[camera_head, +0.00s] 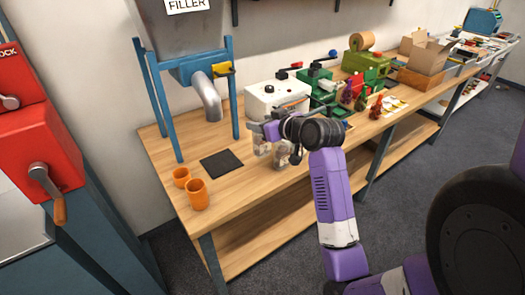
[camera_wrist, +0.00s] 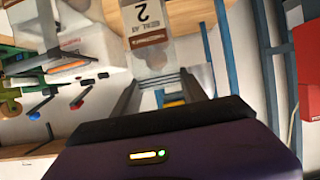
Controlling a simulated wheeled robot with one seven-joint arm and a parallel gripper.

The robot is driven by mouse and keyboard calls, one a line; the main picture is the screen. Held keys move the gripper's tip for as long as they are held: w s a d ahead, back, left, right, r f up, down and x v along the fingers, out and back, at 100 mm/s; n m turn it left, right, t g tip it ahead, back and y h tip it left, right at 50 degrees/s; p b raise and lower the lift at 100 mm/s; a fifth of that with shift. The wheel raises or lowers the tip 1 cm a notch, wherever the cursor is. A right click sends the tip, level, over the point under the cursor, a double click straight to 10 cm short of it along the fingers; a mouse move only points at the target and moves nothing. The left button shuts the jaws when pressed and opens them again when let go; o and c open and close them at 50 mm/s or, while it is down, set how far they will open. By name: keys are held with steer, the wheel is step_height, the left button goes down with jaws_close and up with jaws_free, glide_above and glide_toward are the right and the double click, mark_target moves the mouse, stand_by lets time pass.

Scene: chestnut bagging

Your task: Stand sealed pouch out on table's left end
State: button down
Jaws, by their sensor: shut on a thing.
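My gripper (camera_head: 270,130) is above the table's front edge, in front of the white sealer (camera_head: 277,100). It is shut on a clear pouch (camera_wrist: 150,38) with brown bands and a label reading "2" and "SEAL AT" in the wrist view. The gripper's fingers (camera_wrist: 160,80) lie either side of the pouch's end. In the head view a pale, clear pouch shape (camera_head: 260,146) shows below the gripper, partly hidden by my wrist. Its seal cannot be made out. The wooden table (camera_head: 240,190) has its left end nearer the red machine.
Two orange cups (camera_head: 197,194) and a black mat (camera_head: 222,163) are on the table's left end. The filler's blue legs and grey spout (camera_head: 207,97) rise behind the mat. Bare wood lies between mat and front edge. Green machines and small figures stand to the right.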

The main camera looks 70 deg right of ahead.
mark_target(266, 150)
step_height(266, 150, down, 10)
stand_by(0.5)
steer(key=shift+f, duration=0.15)
steer(key=shift+f+b, duration=0.1)
steer(key=shift+b, duration=0.25)
steer(key=c, duration=0.6)
jaws_free()
